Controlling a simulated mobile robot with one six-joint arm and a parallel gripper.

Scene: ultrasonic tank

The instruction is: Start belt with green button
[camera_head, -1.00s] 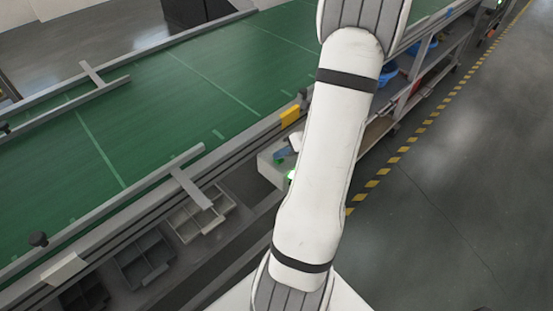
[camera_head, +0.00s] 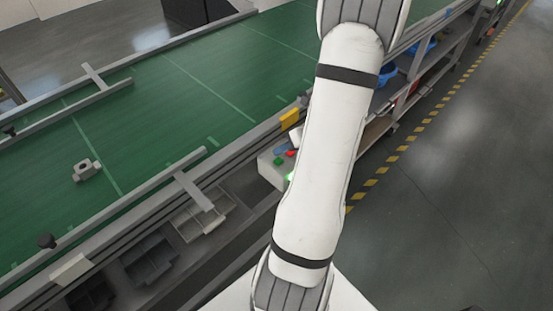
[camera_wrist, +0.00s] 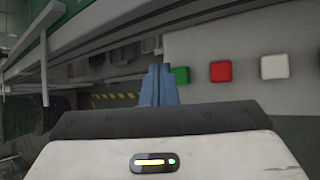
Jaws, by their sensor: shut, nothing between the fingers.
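The control box (camera_head: 268,172) stands at the near side of the belt, partly hidden behind my arm. In the wrist view its pale face carries a green button (camera_wrist: 181,75), a red button (camera_wrist: 221,71) and a white button (camera_wrist: 274,66) in a row. My gripper (camera_wrist: 160,70) is shut, its blue fingers together and empty, just left of the green button and overlapping its left edge in the picture. I cannot tell whether they touch it. In the head view a bit of blue finger (camera_head: 281,150) shows beside the red button (camera_head: 291,153).
The green conveyor belt (camera_head: 180,110) carries a grey metal part (camera_head: 86,170) near its guide rail. Grey bins (camera_head: 150,262) sit below the belt edge. A shelf with blue bins (camera_head: 385,75) is beyond my arm. The floor at right is clear past the yellow-black stripe.

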